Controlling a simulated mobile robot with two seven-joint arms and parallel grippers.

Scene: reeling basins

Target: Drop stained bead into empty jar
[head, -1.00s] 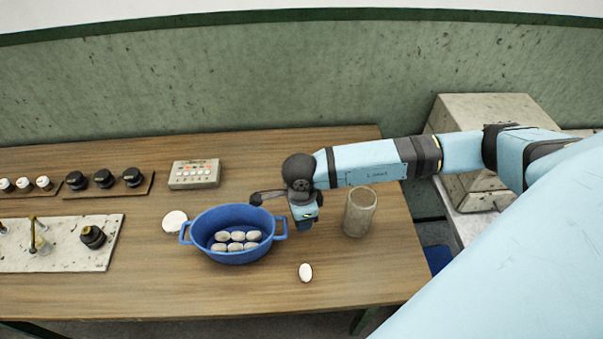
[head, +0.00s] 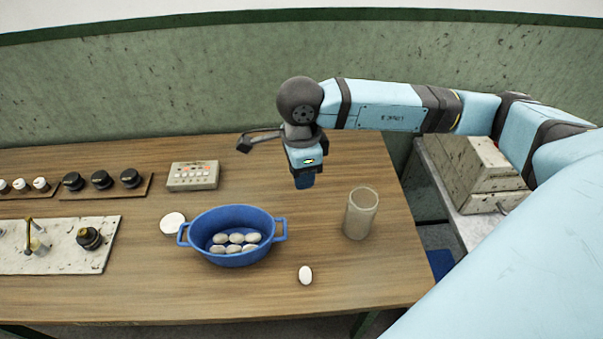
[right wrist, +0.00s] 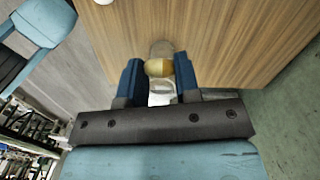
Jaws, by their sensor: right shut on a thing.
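My right gripper (head: 305,182) is raised over the table, left of and behind the glass jar (head: 361,213) in the head view. The jar stands upright and looks empty. In the right wrist view, the blue fingers of my right gripper (right wrist: 159,74) are shut on the stained bead (right wrist: 159,67), an oval with a yellow-brown side. A greyish shape, probably the jar (right wrist: 162,47), shows beyond the bead. The held bead cannot be made out in the head view. My left gripper is not in view.
A blue two-handled basin (head: 232,258) with several pale beads stands left of the jar. A loose white bead (head: 305,275) lies in front of it to the right. A white disc (head: 173,223), a button box (head: 193,176) and black knobs (head: 102,180) are further left.

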